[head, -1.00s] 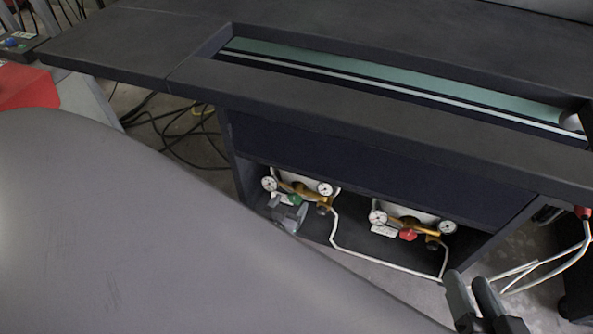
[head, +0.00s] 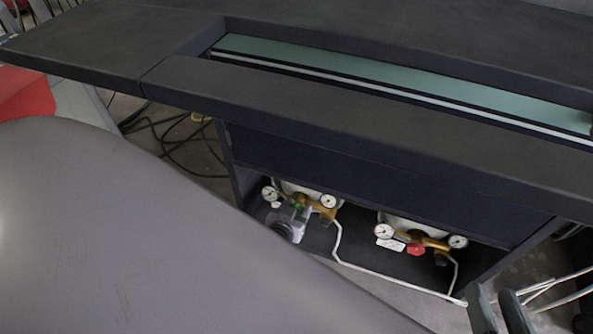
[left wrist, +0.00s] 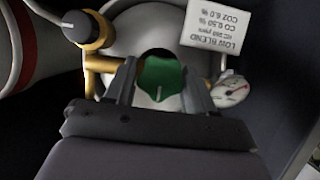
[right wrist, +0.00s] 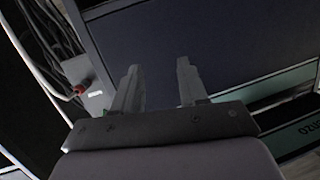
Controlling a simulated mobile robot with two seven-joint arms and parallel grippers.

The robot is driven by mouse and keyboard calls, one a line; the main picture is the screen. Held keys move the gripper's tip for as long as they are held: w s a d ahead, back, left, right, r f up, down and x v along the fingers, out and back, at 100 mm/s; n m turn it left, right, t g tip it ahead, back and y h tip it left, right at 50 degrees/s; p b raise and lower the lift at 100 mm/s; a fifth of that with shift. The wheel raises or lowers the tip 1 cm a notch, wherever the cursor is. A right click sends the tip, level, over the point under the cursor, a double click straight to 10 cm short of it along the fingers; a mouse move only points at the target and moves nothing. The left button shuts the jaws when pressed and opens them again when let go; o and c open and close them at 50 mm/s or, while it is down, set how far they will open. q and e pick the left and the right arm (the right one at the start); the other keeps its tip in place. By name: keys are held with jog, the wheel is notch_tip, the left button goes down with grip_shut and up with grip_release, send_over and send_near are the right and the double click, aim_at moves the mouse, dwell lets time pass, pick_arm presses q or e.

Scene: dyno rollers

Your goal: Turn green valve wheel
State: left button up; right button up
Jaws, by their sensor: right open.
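The green valve wheel (left wrist: 161,78) is a small lobed knob on the front of the left gas cylinder's brass regulator. In the head view the wheel (head: 298,207) is mostly hidden by my left gripper (head: 295,214). In the left wrist view my left gripper (left wrist: 160,88) has its fingers apart, one on each side of the wheel. I cannot tell if they touch it. My right gripper (head: 498,308) is low at the right in the head view. It is open and empty in the right wrist view (right wrist: 158,80).
A second regulator with a red wheel (head: 416,249) sits to the right on the same shelf. A white hose (head: 390,282) runs along the shelf front. The dark bench top (head: 330,113) overhangs the shelf. Dials and a label (left wrist: 214,36) flank the green wheel.

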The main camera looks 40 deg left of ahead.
dwell(0.3)
pick_arm(q)
jog(key=shift+s+f+n+h, duration=0.1)
jog(key=shift+n+h, duration=0.3)
jog(key=shift+n, duration=0.1)
jog(key=shift+a+n+t+h+b, duration=0.1)
jog(key=shift+n+t+h+b, duration=0.2)
jog(key=shift+n+h+b, duration=0.35)
jog(key=shift+n+h, duration=0.45)
jog(key=shift+n, duration=0.4)
jog(key=shift+n+t+h+b, duration=0.35)
jog(key=shift+n+t+h, duration=0.05)
jog(key=shift+n, duration=0.4)
jog(key=shift+f+n+t+h, duration=0.1)
jog(key=shift+n+t+h, duration=0.4)
jog(key=shift+n, duration=0.5)
jog(key=shift+n+t+h, duration=0.4)
jog(key=shift+n+t, duration=0.1)
jog(key=shift+n, duration=1)
pick_arm(e)
jog(key=shift+s+d+n+t, duration=0.25)
jog(key=shift+d+n+t, duration=0.05)
jog(key=shift+d+t, duration=0.25)
